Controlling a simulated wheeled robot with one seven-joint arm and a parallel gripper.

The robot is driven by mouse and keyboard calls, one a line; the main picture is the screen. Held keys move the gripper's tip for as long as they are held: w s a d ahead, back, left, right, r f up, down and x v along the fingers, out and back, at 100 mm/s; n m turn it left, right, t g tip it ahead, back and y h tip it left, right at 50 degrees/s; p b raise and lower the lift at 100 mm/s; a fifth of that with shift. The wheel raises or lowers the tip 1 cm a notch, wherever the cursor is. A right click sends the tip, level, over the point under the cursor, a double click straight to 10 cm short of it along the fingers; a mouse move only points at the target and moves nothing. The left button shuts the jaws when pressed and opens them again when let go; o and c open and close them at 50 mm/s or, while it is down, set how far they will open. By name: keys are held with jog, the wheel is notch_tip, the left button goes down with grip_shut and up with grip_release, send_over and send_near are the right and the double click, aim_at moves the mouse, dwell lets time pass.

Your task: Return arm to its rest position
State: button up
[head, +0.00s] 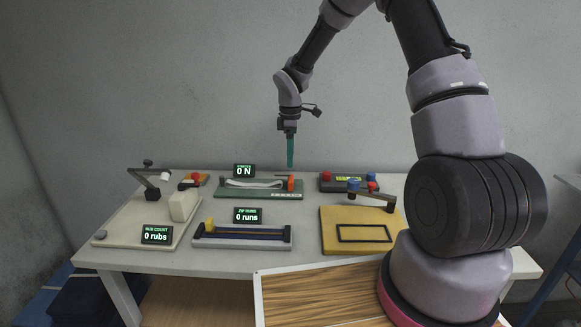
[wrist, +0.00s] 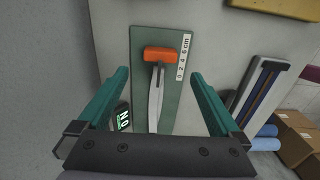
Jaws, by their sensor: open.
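My arm reaches up and over the back of the white table. My gripper (head: 290,152) points down above the green board at the table's back. In the wrist view, my gripper (wrist: 160,85) has its two teal fingers wide apart with nothing between them. Below them lies the green board (wrist: 172,38) with an orange block (wrist: 160,54), a white strip (wrist: 155,98) and a cm scale. The fingers look apart from the board. In the head view, the orange block (head: 291,184) stands at the board's right end.
The white table (head: 185,262) holds a rub rig (head: 125,222) reading 0 rubs, a zip rig (head: 242,244) reading 0 runs, a yellow board (head: 330,240) with a lever, and a dark box (head: 340,187) with red and blue knobs. A grey wall is behind. Air above the table is clear.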

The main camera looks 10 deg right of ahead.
jog(key=shift+r, duration=0.6)
jog(key=s+d+r+m+t, duration=0.1)
jog(key=s+d+r+m, duration=0.25)
jog(key=r, duration=0.35)
jog(key=s+d+r+m+t, duration=0.1)
jog(key=s+d+r+m, duration=0.15)
jog(key=s+r, duration=0.35)
jog(key=s+d+r+m+t, duration=0.1)
jog(key=s+d+r+m, duration=0.2)
jog(key=r, duration=0.5)
jog(key=s+r+m+t, duration=0.1)
jog(key=s+r+m, duration=0.1)
jog(key=s, duration=0.3)
jog(key=s+d+r+m+t+y, duration=0.1)
jog(key=s+r+m, duration=0.2)
jog(key=s+m, duration=0.2)
jog(key=s+r+m+t+y, duration=0.1)
jog(key=s+r+m+t, duration=0.1)
jog(key=s, duration=0.5)
jog(key=shift+s+d+r+m, duration=0.25)
jog(key=shift+d+r+m, duration=0.25)
jog(key=shift+m, duration=0.5)
